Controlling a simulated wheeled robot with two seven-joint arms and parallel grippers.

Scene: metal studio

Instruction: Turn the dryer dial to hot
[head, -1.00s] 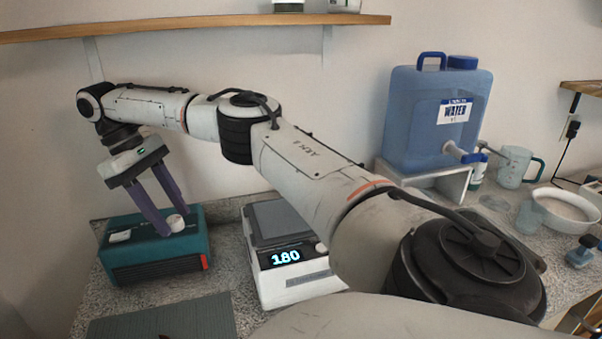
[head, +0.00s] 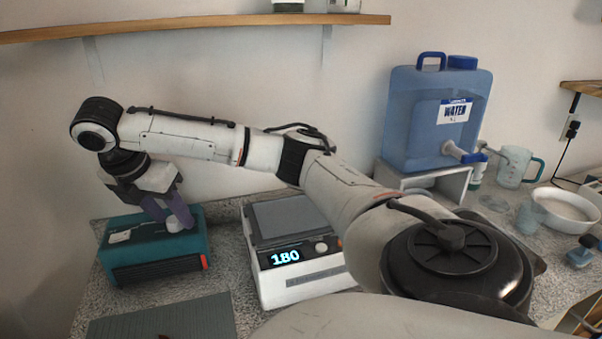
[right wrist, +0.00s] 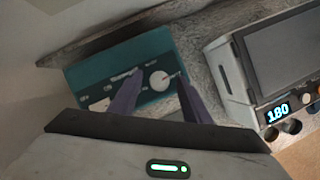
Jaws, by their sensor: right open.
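The dryer (head: 160,264) is a teal box with a dark grille on the counter at the left in the head view. Its white round dial (head: 176,225) is on the top face and also shows in the right wrist view (right wrist: 159,81), with a small pointer mark. My right gripper (head: 172,220) is open, its purple fingers reaching down at the dial. In the right wrist view the fingertips (right wrist: 158,77) lie on either side of the dial; I cannot tell whether they touch it. My left gripper is not in view.
A white scale (head: 300,285) reading 180 stands right of the dryer. A grey ribbed mat (head: 165,318) lies in front. A blue water jug (head: 437,120) sits on a stand at the right. A wooden shelf (head: 200,24) runs along the wall above my arm.

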